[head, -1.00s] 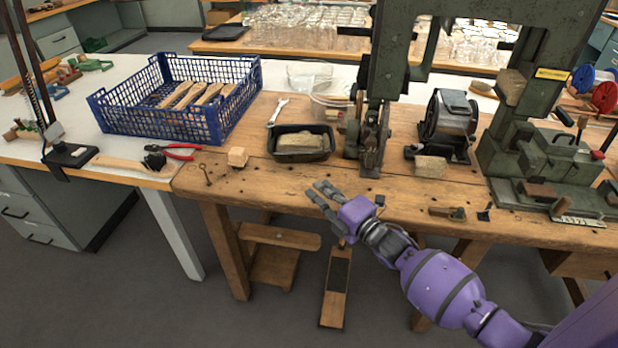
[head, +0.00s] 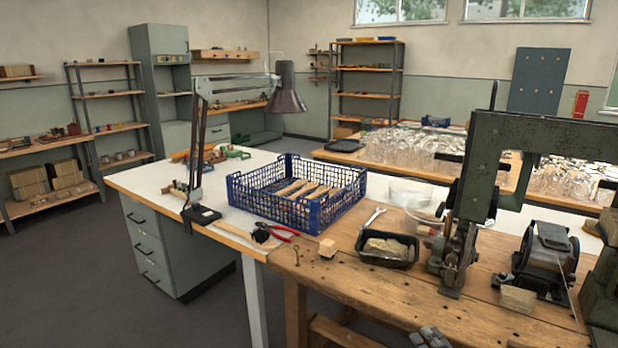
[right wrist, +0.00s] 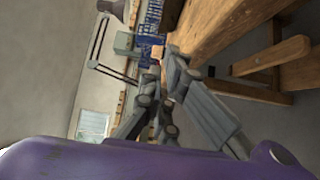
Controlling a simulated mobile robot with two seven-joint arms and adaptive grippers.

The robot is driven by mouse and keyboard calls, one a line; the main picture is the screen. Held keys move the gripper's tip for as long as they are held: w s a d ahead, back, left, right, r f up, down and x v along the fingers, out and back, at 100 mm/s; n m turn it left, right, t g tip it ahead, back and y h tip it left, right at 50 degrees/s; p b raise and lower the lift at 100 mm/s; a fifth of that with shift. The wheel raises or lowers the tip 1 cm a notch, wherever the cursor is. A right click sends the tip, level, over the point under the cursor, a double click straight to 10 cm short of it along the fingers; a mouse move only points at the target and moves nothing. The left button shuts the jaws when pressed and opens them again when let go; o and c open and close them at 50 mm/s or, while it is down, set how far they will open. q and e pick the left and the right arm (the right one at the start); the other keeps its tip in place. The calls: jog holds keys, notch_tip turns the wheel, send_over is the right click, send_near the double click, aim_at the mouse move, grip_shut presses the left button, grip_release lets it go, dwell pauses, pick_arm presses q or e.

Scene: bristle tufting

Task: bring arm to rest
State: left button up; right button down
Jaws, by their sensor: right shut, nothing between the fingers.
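My right gripper (head: 430,338) shows only in part at the bottom edge of the head view, in front of the wooden bench's front edge. The rest of that arm is cut off below the picture. In the right wrist view my right gripper (right wrist: 165,85) shows its grey fingers, shut and holding nothing, with the purple arm shell in the foreground. My left gripper is in neither view.
The wooden bench (head: 345,278) carries a black tray (head: 371,259), a wooden block (head: 327,248) and a green machine (head: 480,150). A blue crate (head: 288,215) of brush bodies and a lamp (head: 287,88) stand on the white-topped bench. Open floor lies at left.

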jog(key=s+a+f+m+g+h+p, duration=0.1)
jog(key=s+a+f+m+g+p, duration=0.1)
jog(key=s+f+m, duration=0.3)
jog(key=s+a+f+m+g+h+p, duration=0.1)
jog(key=s+a+f+m+g+h, duration=0.2)
jog(key=s+m, duration=0.45)
pick_arm(q)
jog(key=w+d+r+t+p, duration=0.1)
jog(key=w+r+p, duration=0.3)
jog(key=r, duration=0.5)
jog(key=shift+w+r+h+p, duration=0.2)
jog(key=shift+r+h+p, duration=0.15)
jog(key=shift+p, duration=0.65)
pick_arm(e)
jog(key=s+a+f+m+g, duration=0.1)
jog(key=s+m, duration=0.3)
jog(key=s, duration=1.1)
jog(key=s+a+f+m+g, duration=0.2)
jog(key=s+f+m, duration=0.1)
jog(key=s, duration=1.3)
jog(key=shift+a+m+g+h, duration=0.3)
jog(key=shift+m+g, duration=0.1)
jog(key=shift+m, duration=0.25)
